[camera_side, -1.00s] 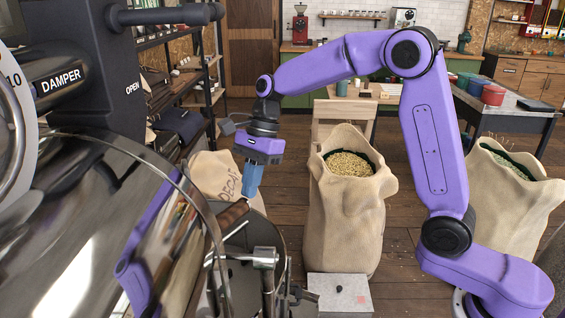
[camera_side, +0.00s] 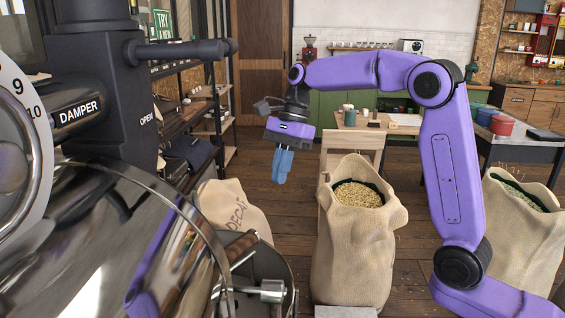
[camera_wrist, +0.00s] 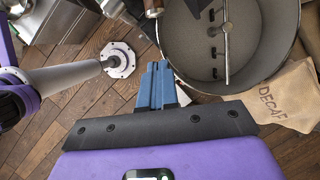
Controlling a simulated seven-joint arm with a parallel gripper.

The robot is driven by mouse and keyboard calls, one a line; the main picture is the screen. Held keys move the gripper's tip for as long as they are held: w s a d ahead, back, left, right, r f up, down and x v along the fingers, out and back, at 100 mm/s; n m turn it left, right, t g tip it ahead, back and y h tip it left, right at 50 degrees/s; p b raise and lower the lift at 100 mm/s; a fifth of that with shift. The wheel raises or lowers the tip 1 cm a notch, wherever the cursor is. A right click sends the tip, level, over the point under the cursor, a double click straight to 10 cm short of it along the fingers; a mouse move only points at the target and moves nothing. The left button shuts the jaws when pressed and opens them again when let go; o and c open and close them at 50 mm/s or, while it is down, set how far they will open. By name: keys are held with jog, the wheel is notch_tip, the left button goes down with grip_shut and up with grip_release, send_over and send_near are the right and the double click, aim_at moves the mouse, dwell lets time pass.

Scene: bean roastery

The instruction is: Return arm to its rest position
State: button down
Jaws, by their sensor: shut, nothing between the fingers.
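My gripper (camera_side: 282,168) hangs pointing down from my purple arm in the side view, in free air above the floor. Its blue fingers are shut with nothing between them. It is left of and higher than the open sack of pale beans (camera_side: 358,195), and up and right of the roaster's round tray (camera_side: 262,258). In the wrist view, the shut fingers (camera_wrist: 157,68) show at the centre, left of the grey round tray (camera_wrist: 290,75).
The roaster's shiny drum (camera_side: 120,240) and dark column (camera_side: 95,80) fill the left side. A decaf sack (camera_side: 232,208) stands behind the tray; it also shows in the wrist view (camera_wrist: 285,97). Another open bean sack (camera_side: 520,230) is at right. A wooden chair (camera_side: 350,145) stands behind the middle sack.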

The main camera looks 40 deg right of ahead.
jog(key=shift+v, duration=0.8)
jog(key=s+a+f+n+h, duration=0.1)
jog(key=s+f+n, duration=0.2)
jog(key=s+n, duration=0.35)
jog(key=s+a+f+n+h, duration=0.1)
jog(key=s+f+n+h, duration=0.1)
jog(key=s+n, duration=0.5)
jog(key=s+d+f+n, duration=0.3)
jog(key=s+f+n, duration=0.1)
jog(key=s+n, duration=0.3)
jog(key=s+d+f+n+t+h, duration=0.1)
jog(key=s+d+f+n, duration=0.2)
jog(key=s+n, duration=0.4)
jog(key=s+d, duration=0.1)
jog(key=s, duration=0.4)
jog(key=shift+s+f+n, duration=0.2)
jog(key=shift+f+n, duration=0.15)
jog(key=shift+f, duration=0.05)
